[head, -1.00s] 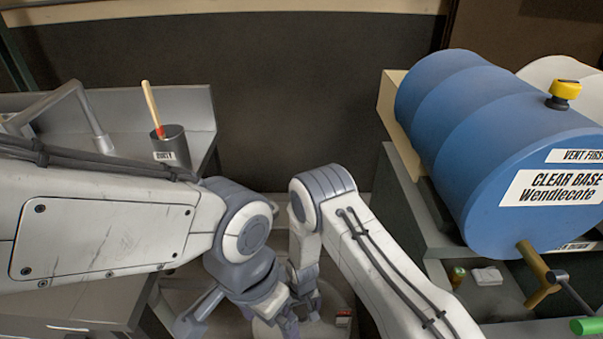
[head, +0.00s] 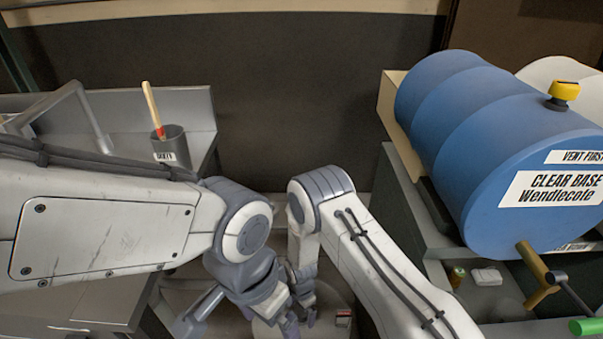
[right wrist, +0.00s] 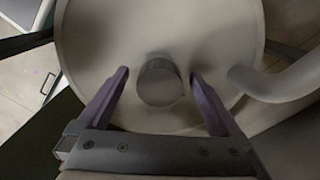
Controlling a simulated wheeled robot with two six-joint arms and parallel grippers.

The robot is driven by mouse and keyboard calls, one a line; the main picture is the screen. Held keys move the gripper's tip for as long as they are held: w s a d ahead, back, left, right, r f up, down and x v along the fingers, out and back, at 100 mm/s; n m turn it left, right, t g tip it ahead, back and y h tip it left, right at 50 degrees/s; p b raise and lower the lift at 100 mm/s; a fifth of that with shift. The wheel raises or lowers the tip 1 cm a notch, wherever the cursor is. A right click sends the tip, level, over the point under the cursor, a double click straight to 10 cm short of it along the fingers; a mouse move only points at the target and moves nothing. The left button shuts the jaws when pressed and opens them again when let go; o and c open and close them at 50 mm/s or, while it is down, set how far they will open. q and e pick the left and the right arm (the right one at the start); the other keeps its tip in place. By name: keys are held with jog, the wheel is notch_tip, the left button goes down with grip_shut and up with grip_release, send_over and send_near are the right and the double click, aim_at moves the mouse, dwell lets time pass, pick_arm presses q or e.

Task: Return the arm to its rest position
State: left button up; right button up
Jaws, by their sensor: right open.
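My right arm comes in from the lower right in the head view and bends down at its white and grey elbow. My right gripper (head: 301,320) hangs low near the bottom middle, partly hidden among the arm links. In the right wrist view my right gripper (right wrist: 158,75) has its two purple fingers wide apart, with nothing held between them. My left arm comes in from the left and folds down close beside the right one. Its gripper is mostly hidden in the clutter of links, and its jaws cannot be made out.
A blue drum (head: 480,140) labelled clear base lies on its side on a stand at the right, with a tap (head: 540,278) at its front. A dark cup (head: 172,147) with a brush (head: 152,108) stands on the left bench. A dark wall (head: 300,100) closes the back.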

jog(key=n, duration=1.1)
jog(key=shift+d, duration=0.15)
jog(key=shift+r, duration=0.1)
